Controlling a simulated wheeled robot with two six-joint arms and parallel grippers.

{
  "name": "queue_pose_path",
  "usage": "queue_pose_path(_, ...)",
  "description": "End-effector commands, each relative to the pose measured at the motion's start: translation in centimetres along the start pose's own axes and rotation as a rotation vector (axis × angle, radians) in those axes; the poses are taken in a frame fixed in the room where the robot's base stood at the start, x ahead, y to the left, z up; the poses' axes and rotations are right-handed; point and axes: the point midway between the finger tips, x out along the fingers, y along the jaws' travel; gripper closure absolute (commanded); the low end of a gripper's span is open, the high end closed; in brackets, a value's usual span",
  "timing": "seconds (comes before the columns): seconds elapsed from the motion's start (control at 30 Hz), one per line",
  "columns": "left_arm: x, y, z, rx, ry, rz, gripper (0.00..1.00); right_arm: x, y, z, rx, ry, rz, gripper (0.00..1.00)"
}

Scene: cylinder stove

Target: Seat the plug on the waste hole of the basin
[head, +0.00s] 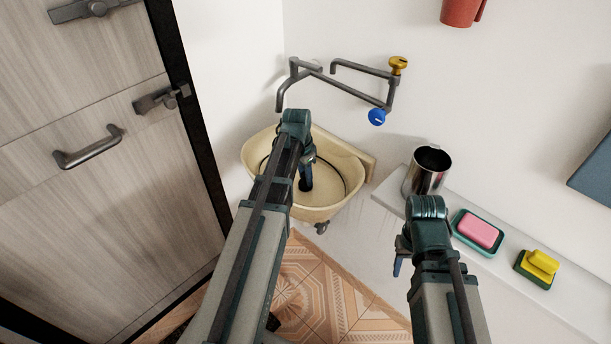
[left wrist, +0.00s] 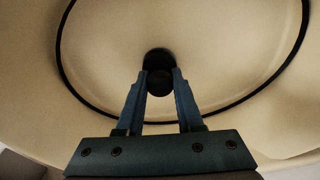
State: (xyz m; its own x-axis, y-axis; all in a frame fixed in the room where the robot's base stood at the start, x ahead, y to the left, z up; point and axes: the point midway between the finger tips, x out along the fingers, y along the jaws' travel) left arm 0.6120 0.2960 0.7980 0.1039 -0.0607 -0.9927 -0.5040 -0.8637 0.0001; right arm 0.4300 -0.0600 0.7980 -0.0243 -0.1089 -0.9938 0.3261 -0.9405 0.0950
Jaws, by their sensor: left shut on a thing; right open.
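The cream basin (head: 340,160) is fixed to the wall below the taps, and its bowl fills the left wrist view (left wrist: 220,50). My left gripper (head: 306,186) points down into the bowl. In the left wrist view its fingers (left wrist: 160,82) are shut on a small dark round plug (left wrist: 160,84). The dark waste hole (left wrist: 158,58) shows just beyond the plug and partly behind it. I cannot tell whether the plug touches the hole. In the head view, my left gripper hides plug and hole. My right gripper (head: 397,266) is open and empty, near the shelf.
Taps with a yellow knob (head: 398,64) and a blue knob (head: 377,117) hang above the basin. A metal mug (head: 427,172), a pink soap on a dish (head: 478,230) and a yellow-green sponge (head: 538,266) stand on the white shelf (head: 500,275). A door (head: 95,190) stands left.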

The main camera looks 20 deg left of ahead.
Motion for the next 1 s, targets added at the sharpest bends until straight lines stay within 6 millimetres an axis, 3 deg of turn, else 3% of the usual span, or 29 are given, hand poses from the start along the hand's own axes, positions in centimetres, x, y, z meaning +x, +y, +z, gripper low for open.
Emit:
queue_pose_path(0.33, 0.95, 0.0, 0.11, 0.0, 0.0, 0.0, 1.0, 0.95, -0.09, -0.06, 0.0, 0.0, 0.0, 0.5)
queue_pose_path(0.37, 0.85, 0.0, 0.1, 0.0, 0.0, 0.0, 0.61, 0.85, -0.08, -0.05, 0.0, 0.0, 0.0, 0.5)
queue_pose_path(0.53, 0.79, 0.0, 0.1, 0.0, 0.0, 0.0, 0.3, 0.79, -0.08, -0.05, 0.0, 0.0, 0.0, 0.5)
queue_pose_path(1.0, 0.22, 0.0, 0.08, 0.0, 0.0, 0.0, 0.3, 0.22, -0.02, -0.01, 0.0, 0.0, 0.0, 0.5)
